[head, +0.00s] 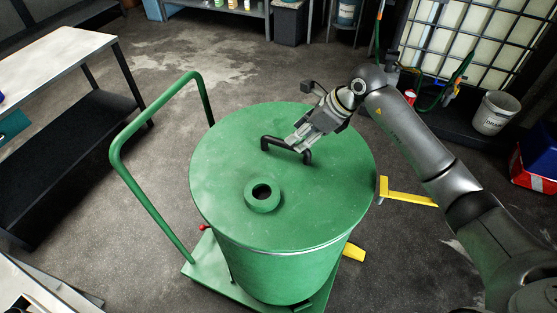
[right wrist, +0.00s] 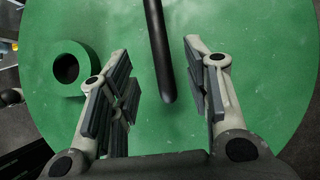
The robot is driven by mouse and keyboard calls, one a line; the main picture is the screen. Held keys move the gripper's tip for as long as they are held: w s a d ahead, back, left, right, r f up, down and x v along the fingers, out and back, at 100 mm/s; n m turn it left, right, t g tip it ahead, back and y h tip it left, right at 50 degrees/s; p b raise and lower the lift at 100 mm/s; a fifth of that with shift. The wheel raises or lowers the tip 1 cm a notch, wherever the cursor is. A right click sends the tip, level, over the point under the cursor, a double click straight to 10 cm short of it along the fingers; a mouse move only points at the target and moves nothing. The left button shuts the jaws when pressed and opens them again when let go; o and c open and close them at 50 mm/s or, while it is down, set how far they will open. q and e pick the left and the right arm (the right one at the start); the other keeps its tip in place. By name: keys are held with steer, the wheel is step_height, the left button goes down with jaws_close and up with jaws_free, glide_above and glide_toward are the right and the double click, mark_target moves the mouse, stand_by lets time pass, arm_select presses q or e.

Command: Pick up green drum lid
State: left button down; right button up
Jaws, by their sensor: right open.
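The green drum lid (head: 228,165) lies flat on the green drum (head: 285,270) and has a black bar handle (head: 284,148) and a raised round port with a dark hole (head: 262,194). My right gripper (head: 297,141) is over the lid at the handle's right part. In the right wrist view the lid (right wrist: 270,60) fills most of the picture. There the black handle (right wrist: 158,50) runs between the open fingers of my right gripper (right wrist: 165,85), with gaps on both sides. The port (right wrist: 70,68) is left of the fingers. My left gripper is not in view.
The drum stands on a green trolley with a tall push handle (head: 150,115) at its left. A bench (head: 50,60) is at the left. Yellow bars (head: 410,198) stick out at the right. A white bucket (head: 495,112) and a caged tank (head: 480,40) stand at the back right.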

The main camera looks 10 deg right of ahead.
mark_target(286, 145)
steer(key=shift+x, duration=1)
steer(key=shift+w+a+f, duration=0.15)
steer(key=shift+a, duration=0.05)
steer(key=shift+w+a+f+p, duration=0.1)
steer(key=shift+a+f+p, duration=0.15)
steer(key=shift+p, duration=0.25)
steer(key=p+x, duration=0.1)
steer(key=x, duration=0.2)
steer(key=shift+w+a, duration=0.1)
steer(key=shift+w+a+f+p, duration=0.2)
steer(key=shift+a+f+p, duration=0.1)
steer(key=shift+f, duration=0.3)
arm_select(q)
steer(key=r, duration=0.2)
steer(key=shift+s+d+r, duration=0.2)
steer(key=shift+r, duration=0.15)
arm_select(e)
steer(key=shift+d, duration=0.1)
steer(key=shift+c, duration=0.3)
jaws_close()
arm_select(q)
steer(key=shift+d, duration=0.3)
